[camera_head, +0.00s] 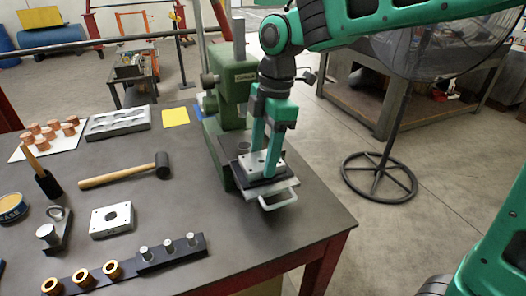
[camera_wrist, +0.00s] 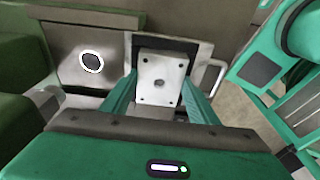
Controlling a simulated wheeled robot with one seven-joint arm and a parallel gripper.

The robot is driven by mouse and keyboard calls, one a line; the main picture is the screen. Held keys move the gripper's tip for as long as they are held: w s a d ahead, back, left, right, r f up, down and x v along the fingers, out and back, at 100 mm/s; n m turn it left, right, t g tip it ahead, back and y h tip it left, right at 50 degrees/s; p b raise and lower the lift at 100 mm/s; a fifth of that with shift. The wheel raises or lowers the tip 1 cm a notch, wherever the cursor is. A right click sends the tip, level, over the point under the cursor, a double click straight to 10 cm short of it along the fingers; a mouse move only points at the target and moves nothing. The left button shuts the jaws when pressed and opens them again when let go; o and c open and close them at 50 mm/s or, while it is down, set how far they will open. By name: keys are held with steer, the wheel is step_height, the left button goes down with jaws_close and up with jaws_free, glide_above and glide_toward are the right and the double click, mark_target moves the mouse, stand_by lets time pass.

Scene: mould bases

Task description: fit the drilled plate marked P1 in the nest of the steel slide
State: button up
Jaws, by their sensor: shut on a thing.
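A light grey drilled plate (camera_wrist: 147,92) is between the fingers of my gripper (camera_wrist: 160,84), which is shut on it. It has a middle hole and small corner holes; I cannot read a P1 mark. In the head view the plate (camera_head: 255,161) is about level, at the green press, with my gripper (camera_head: 267,164) pointing down from above. The steel slide (camera_head: 286,185), with a loop handle, is under it. Its dark nest (camera_wrist: 166,43) shows past the plate's far edge in the wrist view. I cannot tell whether the plate touches the nest.
The green press (camera_head: 232,90) stands close on the left of my gripper. A second drilled plate (camera_head: 111,220) with a wider middle hole lies on the table. A mallet (camera_head: 125,171), a pin rail (camera_head: 171,252) and bushings lie nearby. The table's right edge is close to the slide.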

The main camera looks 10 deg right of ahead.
steer(key=shift+f, duration=0.1)
steer(key=o, duration=1.4)
step_height(320, 180, up, 10)
steer(key=d, duration=0.1)
steer(key=d+f+m, duration=0.3)
steer(key=d+m, duration=0.5)
steer(key=d, duration=0.4)
steer(key=s+d+f+m, duration=0.6)
steer(key=s+d+m, duration=0.3)
steer(key=s+d, duration=0.1)
steer(key=s+d+f+m+h, duration=0.1)
steer(key=s+d+f+m, duration=0.5)
steer(key=s+d+m, duration=0.4)
steer(key=shift+s+d+f+m+t+h, duration=0.35)
steer(key=shift+s+d, duration=0.1)
steer(key=shift+d, duration=0.45)
